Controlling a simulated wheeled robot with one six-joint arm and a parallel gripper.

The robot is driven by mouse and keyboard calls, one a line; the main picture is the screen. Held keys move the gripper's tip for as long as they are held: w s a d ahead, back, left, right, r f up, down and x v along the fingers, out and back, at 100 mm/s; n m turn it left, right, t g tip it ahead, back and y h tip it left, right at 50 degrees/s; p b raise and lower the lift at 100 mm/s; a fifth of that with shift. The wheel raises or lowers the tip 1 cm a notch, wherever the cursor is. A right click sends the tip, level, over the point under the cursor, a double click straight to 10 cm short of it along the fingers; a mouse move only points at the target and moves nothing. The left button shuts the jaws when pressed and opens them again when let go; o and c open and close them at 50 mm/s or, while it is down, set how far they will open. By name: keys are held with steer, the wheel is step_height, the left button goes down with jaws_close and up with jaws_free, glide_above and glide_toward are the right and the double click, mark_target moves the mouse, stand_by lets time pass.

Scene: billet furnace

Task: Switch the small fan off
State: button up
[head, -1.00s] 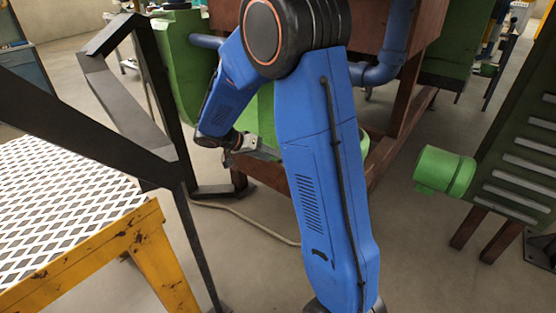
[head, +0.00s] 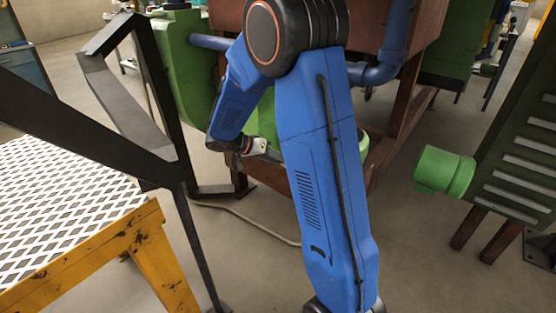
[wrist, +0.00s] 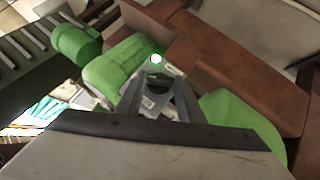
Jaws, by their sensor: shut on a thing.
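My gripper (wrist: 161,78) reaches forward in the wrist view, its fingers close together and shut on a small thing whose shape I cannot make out. Just beyond the fingertips a small lamp (wrist: 156,58) glows white-green. A green housing (wrist: 118,70), which may be the small fan, lies at the fingertips' left. Another rounded green body (wrist: 238,128) lies to the right of the fingers. In the head view my gripper (head: 268,152) is small and partly hidden behind my blue arm. The fan's switch does not show clearly in either view.
A brown steel frame (head: 386,165) stands behind my arm, with blue pipe (head: 375,74). A dark angled frame (head: 130,105) and a yellow-edged mesh table (head: 100,243) are at left. A green motor (head: 443,172) juts out at right. The floor between is open.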

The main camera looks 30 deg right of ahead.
steer(key=n+g+h, duration=0.2)
steer(key=f+n+g+h, duration=0.1)
steer(key=n+g+h, duration=0.1)
steer(key=w+n+g+h, duration=0.1)
steer(key=n+g, duration=0.1)
steer(key=shift+a+f+h, duration=0.15)
steer(key=shift+f+h, duration=0.1)
steer(key=shift+h, duration=0.15)
stand_by(0.6)
steer(key=shift+n, duration=0.3)
steer(key=o, duration=1.1)
steer(key=shift+c, duration=0.2)
steer(key=shift+a, duration=0.1)
steer(key=v, duration=1.2)
steer(key=shift+f, duration=0.25)
